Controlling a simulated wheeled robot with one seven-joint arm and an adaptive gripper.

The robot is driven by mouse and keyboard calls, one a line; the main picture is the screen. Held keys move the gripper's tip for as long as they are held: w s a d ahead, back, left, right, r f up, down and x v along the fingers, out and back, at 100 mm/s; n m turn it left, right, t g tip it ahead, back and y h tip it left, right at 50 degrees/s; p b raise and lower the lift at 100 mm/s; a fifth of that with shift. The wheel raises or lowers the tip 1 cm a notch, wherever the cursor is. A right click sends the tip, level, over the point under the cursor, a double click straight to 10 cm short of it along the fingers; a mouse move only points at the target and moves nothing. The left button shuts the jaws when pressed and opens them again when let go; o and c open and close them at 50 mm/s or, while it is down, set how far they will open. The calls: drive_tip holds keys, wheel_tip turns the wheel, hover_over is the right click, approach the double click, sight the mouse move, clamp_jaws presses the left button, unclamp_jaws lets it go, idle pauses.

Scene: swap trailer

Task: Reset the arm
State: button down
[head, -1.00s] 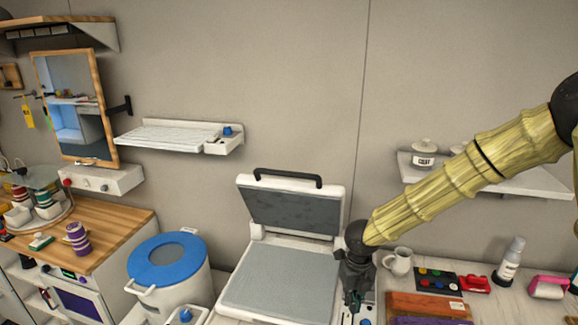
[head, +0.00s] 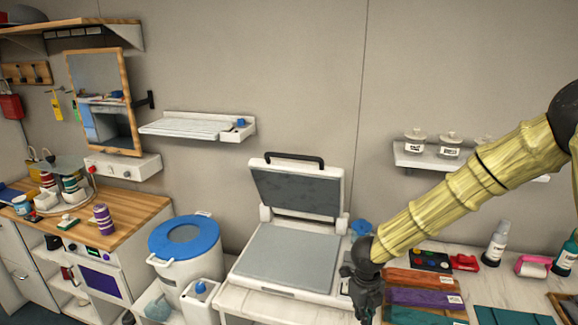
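My gripper (head: 364,308) shows at the bottom of the head view, at the end of my arm. It points down beside the right edge of an open press-like appliance (head: 283,255) with a grey plate and a raised lid. The gripper is dark and small here, and its fingertips are at or past the lower edge of the picture, so its opening cannot be made out. No held object can be seen.
Coloured boards (head: 425,297) lie on the counter right of my gripper. A white bin with a blue lid (head: 184,236) is left of the appliance. A wall shelf with jars (head: 450,144) is behind my arm.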

drive_tip(key=s+d+f+n+t+h+b, duration=0.1)
drive_tip(key=s+d+f+n+b, duration=0.15)
drive_tip(key=s+f+n, duration=0.65)
drive_tip(key=s+d+f+n+t+h+b, duration=0.1)
drive_tip(key=s+d+f+n+b, duration=0.15)
drive_tip(key=s+f+n, duration=0.65)
drive_tip(key=s+a+f+n+g+y+b, duration=0.1)
drive_tip(key=s+f+n+b, duration=0.1)
drive_tip(key=s+f+n, duration=0.3)
drive_tip(key=s+a+f+n+g+y+b, duration=0.1)
drive_tip(key=s+f+n, duration=0.5)
drive_tip(key=s, duration=0.6)
drive_tip(key=shift+a+f+n+y+b, duration=0.2)
drive_tip(key=shift+a+n+y+b, duration=0.2)
drive_tip(key=shift+n, duration=0.6)
